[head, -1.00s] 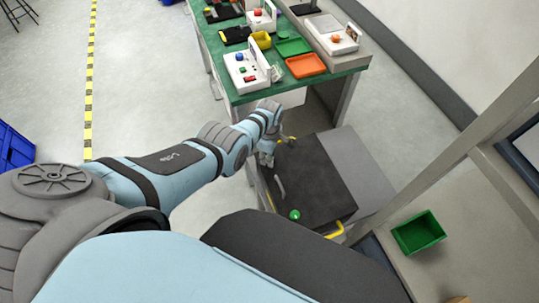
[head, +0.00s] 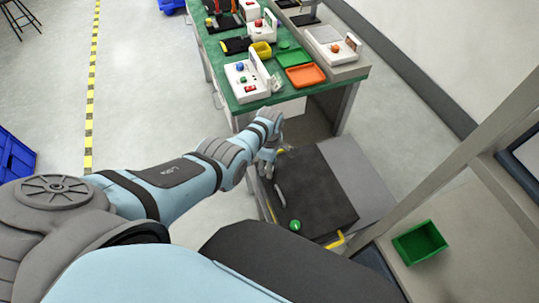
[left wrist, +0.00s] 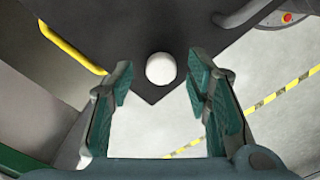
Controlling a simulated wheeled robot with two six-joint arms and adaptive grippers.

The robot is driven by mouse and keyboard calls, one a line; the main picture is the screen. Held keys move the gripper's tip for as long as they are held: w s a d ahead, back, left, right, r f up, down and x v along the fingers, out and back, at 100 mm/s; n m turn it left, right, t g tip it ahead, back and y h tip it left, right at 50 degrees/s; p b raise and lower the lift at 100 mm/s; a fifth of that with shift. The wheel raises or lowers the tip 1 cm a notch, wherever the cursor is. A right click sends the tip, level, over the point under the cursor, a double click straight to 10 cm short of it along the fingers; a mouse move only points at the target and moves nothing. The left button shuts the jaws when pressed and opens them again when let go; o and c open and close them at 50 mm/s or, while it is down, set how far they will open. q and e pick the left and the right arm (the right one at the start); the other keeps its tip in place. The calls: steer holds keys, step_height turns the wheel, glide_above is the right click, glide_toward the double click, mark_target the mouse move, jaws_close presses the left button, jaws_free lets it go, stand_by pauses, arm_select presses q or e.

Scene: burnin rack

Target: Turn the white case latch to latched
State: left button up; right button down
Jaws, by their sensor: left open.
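The white latch shows as a round white knob (left wrist: 160,68) in the left wrist view, at the corner of a dark case top. My left gripper (left wrist: 165,85) is open, with one green-padded finger on each side of the knob in the picture. I cannot tell whether they touch it. In the head view my left gripper (head: 267,166) is at the far left corner of the dark case (head: 318,195), and the white knob cannot be made out there. A green knob (head: 295,226) sits at the near left corner of the case. My right gripper is not in view.
The case has a grey handle (head: 280,194) and a yellow handle (head: 335,241). Beyond it stands a green-topped bench (head: 240,104) with trays and switch boxes. A green bin (head: 420,242) sits on a shelf at the right.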

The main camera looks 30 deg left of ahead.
arm_select(q)
step_height(320, 180, up, 11)
steer(key=shift+r, duration=0.2)
steer(key=shift+s, duration=0.15)
